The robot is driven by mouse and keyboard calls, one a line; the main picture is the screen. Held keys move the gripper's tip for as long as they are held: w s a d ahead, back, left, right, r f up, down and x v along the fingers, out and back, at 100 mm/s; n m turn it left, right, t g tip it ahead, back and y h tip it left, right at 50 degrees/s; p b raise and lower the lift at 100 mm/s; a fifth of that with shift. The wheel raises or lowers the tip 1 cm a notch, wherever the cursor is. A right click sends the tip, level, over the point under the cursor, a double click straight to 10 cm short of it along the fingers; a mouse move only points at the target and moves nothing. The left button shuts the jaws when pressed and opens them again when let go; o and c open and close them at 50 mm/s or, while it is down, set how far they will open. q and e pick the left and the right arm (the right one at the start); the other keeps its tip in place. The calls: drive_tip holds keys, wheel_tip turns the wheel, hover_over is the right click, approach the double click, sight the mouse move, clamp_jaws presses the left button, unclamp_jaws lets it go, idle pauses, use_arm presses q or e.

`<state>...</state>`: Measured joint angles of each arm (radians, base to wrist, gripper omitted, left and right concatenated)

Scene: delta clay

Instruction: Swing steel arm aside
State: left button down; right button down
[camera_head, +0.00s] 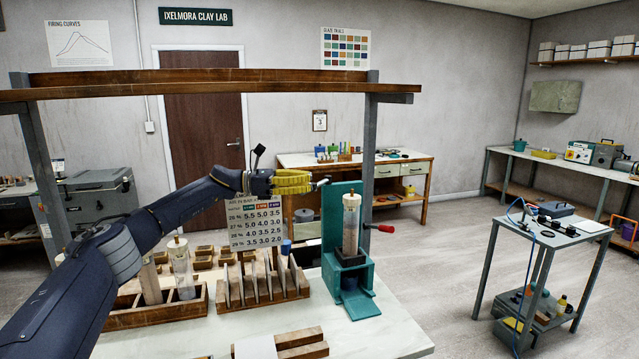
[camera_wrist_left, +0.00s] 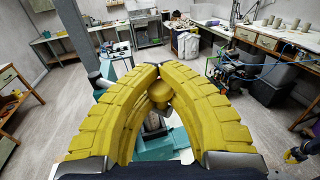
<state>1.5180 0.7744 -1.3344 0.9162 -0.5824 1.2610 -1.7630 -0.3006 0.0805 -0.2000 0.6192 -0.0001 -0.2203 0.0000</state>
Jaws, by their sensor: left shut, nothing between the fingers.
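A teal press (camera_head: 347,240) stands on the white worktop and holds an upright clear cylinder (camera_head: 351,222) with a pale wooden plug on top. A short grey steel arm (camera_head: 321,184) shows at the upper left of the press, just beyond my fingertips. My left gripper (camera_head: 310,182) reaches in from the left, its yellow fingers shut and empty beside the top of the press. In the left wrist view, the fingers (camera_wrist_left: 159,68) meet at their tips, with the round plug (camera_wrist_left: 158,95) seen between them. A grey rounded end (camera_wrist_left: 97,79) shows left of the fingers.
A red-handled lever (camera_head: 380,228) sticks out right of the press. A wooden rack (camera_head: 262,297) of upright slabs and a number card (camera_head: 258,222) stand left of it. A wooden beam (camera_head: 210,84) spans overhead. A dark and yellow part (camera_wrist_left: 302,152), perhaps my right gripper, shows at the wrist view's right edge.

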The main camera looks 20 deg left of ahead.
use_arm(q)
drive_tip(key=shift+a+r, duration=0.55)
drive_tip(key=shift+r, duration=0.05)
drive_tip(key=c, duration=1.8)
unclamp_jaws()
drive_tip(key=shift+s+a, duration=0.2)
drive_tip(key=shift+a, duration=0.05)
drive_tip(key=o, duration=0.4)
drive_tip(key=shift+o, duration=0.8)
drive_tip(key=shift+s+d+f, duration=0.1)
drive_tip(key=shift+d+f, duration=0.15)
drive_tip(key=v, duration=1.2)
drive_tip(key=shift+f, duration=0.1)
